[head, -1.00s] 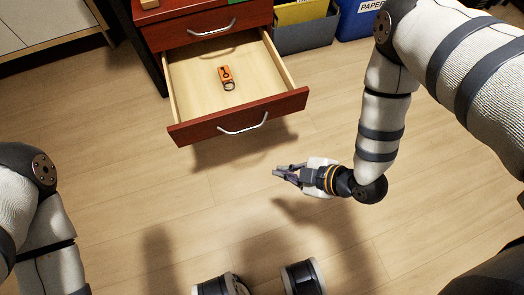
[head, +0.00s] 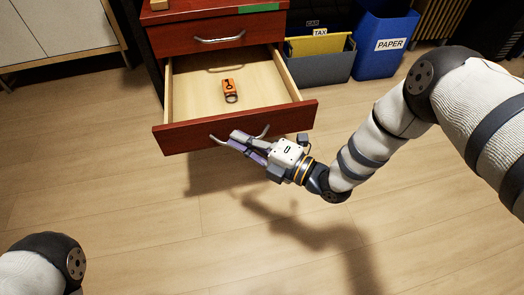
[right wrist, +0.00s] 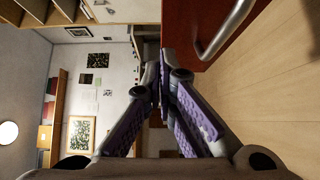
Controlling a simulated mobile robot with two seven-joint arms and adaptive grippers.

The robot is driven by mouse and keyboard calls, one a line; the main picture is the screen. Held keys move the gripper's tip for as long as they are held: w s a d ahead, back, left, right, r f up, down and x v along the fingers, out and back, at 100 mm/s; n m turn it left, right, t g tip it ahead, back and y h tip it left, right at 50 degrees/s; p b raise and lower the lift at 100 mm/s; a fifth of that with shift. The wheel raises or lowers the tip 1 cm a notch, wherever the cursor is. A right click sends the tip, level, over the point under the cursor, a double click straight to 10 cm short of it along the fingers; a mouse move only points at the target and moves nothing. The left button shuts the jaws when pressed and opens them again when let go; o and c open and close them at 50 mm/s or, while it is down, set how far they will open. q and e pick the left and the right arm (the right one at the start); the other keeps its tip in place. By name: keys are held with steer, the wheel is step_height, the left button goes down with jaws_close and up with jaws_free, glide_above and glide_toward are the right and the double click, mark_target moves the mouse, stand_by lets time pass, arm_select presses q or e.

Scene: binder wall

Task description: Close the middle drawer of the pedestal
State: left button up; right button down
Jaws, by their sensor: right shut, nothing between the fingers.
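The pedestal's middle drawer (head: 180,137) has a red front and stands pulled out, with an orange tagged item (head: 229,88) lying inside on its pale bottom. Its silver handle (head: 262,135) is partly covered by my right gripper (head: 240,139) in the head view. The right gripper is shut and empty, its fingertips at the drawer front by the handle. In the right wrist view the closed fingers (right wrist: 163,70) are beside the red front (right wrist: 190,30) and the handle (right wrist: 225,32). I cannot tell whether they touch it. My left gripper is out of view.
The closed upper drawer (head: 200,37) is above the open one. A grey bin (head: 322,67) with folders and a blue paper bin (head: 381,43) stand to the right. A cabinet (head: 60,35) is at the left. The wooden floor in front is clear.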

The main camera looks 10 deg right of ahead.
mark_target(240, 127)
steer(key=shift+w+d+b, duration=0.15)
steer(key=shift+w+b, duration=0.5)
steer(key=shift+w, duration=1.2)
steer(key=shift+w, duration=0.1)
